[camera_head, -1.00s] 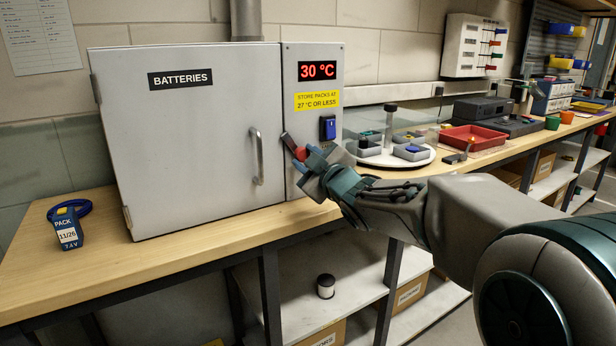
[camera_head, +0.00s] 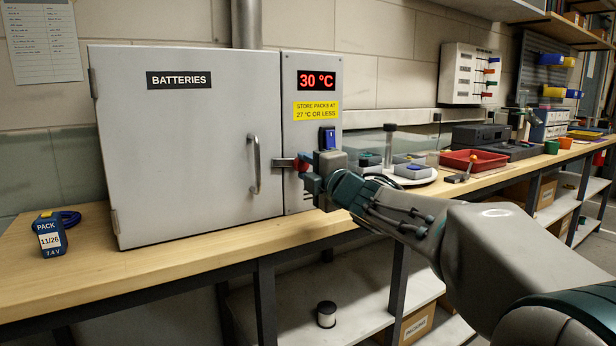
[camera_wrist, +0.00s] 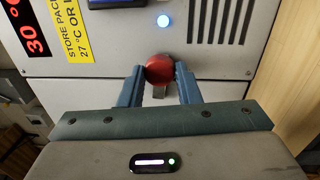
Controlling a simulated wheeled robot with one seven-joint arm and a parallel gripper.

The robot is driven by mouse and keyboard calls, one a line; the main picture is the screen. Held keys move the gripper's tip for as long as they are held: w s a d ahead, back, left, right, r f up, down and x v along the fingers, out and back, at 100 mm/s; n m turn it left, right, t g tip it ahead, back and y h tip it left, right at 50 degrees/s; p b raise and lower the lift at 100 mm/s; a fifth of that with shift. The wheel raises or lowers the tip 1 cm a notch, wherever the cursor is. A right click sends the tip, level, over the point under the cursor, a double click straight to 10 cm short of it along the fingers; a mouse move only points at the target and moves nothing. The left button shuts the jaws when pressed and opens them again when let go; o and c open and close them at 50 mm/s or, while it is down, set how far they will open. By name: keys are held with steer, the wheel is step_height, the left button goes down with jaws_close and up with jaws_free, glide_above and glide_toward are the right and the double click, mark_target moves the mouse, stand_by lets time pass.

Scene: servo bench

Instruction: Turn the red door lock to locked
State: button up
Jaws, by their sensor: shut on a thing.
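The door lock has a red knob (camera_head: 300,162) and a grey metal bar (camera_head: 283,163) on the panel right of the cabinet door (camera_head: 190,140). The bar lies level and reaches left across the seam onto the door's edge. The door looks shut. My gripper (camera_head: 306,168) is shut on the red knob. In the wrist view, the round red knob (camera_wrist: 159,68) sits between my gripper's two blue-grey fingers (camera_wrist: 159,74). A short piece of the grey bar (camera_wrist: 159,92) shows below it. The lock's pivot is hidden by my gripper.
The door handle (camera_head: 256,165) is just left of the lock. A blue switch (camera_head: 327,137) sits close above my gripper, under a yellow label (camera_head: 317,111) and a 30 °C display (camera_head: 316,80).

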steer(key=shift+n, duration=0.7)
steer(key=o, duration=1)
steer(key=p+v, duration=0.1)
steer(key=v, duration=1.2)
steer(key=shift+s+d+p, duration=0.25)
steer(key=shift+d+p, duration=0.05)
